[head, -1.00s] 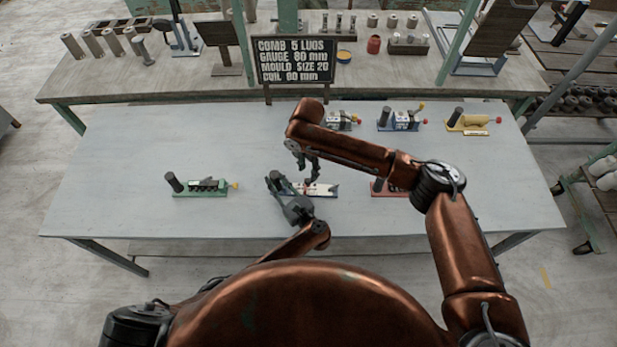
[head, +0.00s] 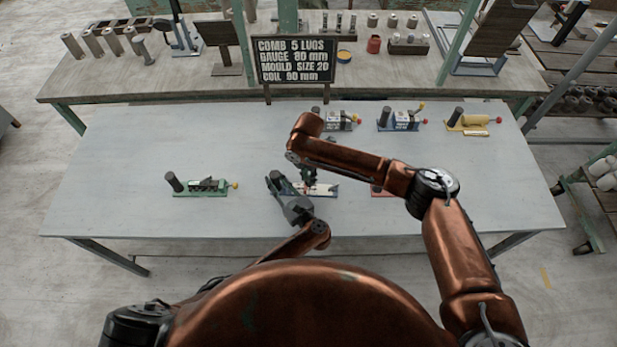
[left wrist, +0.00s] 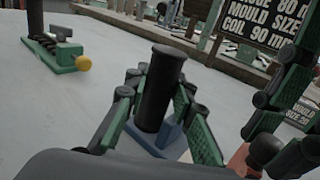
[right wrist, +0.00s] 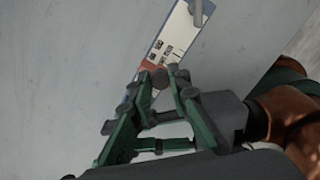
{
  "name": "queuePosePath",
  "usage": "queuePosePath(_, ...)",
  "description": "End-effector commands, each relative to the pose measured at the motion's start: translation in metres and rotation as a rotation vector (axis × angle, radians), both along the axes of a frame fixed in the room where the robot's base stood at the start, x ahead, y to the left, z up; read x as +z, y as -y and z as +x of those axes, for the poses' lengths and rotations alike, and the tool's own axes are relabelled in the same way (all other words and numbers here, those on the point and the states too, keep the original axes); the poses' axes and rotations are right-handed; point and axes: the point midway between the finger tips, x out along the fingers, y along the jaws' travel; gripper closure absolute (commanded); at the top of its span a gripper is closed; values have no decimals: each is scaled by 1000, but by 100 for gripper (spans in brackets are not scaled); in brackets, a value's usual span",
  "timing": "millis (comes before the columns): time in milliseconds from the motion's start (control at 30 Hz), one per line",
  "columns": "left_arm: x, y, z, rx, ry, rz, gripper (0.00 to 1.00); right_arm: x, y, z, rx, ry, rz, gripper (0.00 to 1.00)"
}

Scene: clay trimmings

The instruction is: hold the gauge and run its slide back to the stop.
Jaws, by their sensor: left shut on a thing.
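The gauge (head: 322,190) lies on the grey table in front of me, with a white scaled face on a blue base. Its upright black post (left wrist: 160,85) stands between the fingers of my left gripper (left wrist: 158,105), which is shut on it. The red slide (right wrist: 152,66) shows at the near end of the white face in the right wrist view. My right gripper (right wrist: 160,80) is over the slide, its fingertips either side of a dark round knob. I cannot tell whether they touch it. Part of the gauge is hidden by the grippers.
A green gauge (head: 200,187) stands to the left. A red one (head: 380,191) is partly behind my right forearm. Blue (head: 398,120) and yellow (head: 468,122) ones stand at the back right, near a lettered board (head: 295,60).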

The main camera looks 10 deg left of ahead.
Motion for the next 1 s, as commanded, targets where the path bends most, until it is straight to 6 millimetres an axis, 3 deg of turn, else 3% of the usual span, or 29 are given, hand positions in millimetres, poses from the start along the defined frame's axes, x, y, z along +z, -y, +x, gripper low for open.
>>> queuePosePath(200, 0, 0, 0, 0, 0, 0, 100, 0, 0, 0, 0, 1, 1, 100)
queuePosePath(667, 0, 0, 0, 0, 0, 0, 100, 0, -1, 0, 0, 1, 1, 100)
queuePosePath(1000, 0, 1, 0, -1, 0, 0, 100, 0, -36, -1, 0, 2, 2, 100)
